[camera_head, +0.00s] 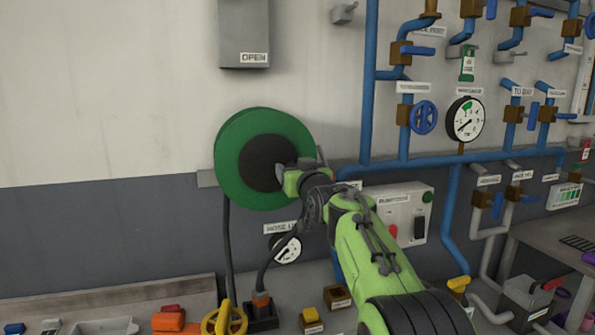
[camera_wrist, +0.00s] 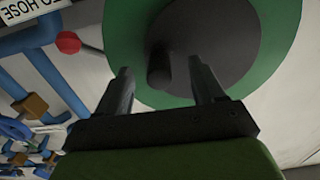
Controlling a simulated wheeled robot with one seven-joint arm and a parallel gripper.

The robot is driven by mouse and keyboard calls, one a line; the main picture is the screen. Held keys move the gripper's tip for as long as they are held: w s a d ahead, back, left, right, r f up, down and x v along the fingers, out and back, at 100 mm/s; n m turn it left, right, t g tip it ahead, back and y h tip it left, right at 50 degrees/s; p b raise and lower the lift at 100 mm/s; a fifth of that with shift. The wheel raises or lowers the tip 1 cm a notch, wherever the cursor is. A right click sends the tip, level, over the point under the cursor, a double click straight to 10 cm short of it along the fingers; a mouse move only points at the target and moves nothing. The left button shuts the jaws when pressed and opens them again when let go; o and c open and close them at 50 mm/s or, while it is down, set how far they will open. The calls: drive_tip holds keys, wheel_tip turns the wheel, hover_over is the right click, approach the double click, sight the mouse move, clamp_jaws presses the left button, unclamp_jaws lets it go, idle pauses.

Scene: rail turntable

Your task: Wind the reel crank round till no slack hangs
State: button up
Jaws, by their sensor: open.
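The hose reel (camera_head: 228,155) is a green disc with a dark hub on the wall, left of centre in the head view. It also fills the top of the wrist view (camera_wrist: 282,25). A dark peg-like crank handle (camera_wrist: 158,74) stands out from the hub, between the tips of my gripper (camera_wrist: 160,84). My gripper is open, a finger on each side of the handle; I cannot tell whether either touches it. In the head view my wrist hides the handle. A black hose (camera_head: 228,245) hangs from the reel's left side; a dark hose (camera_head: 272,258) curves to an orange-topped fitting.
A grey box marked OPEN (camera_head: 243,30) is above the reel. Blue pipes with valves and a gauge (camera_head: 465,118) fill the wall at right. A control box (camera_head: 405,212) is behind my arm. A yellow handwheel (camera_head: 224,318) and other items line the bench below.

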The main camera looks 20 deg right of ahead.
drive_tip(key=s+b, duration=0.5)
drive_tip(key=s, duration=0.2)
drive_tip(key=shift+s, duration=0.25)
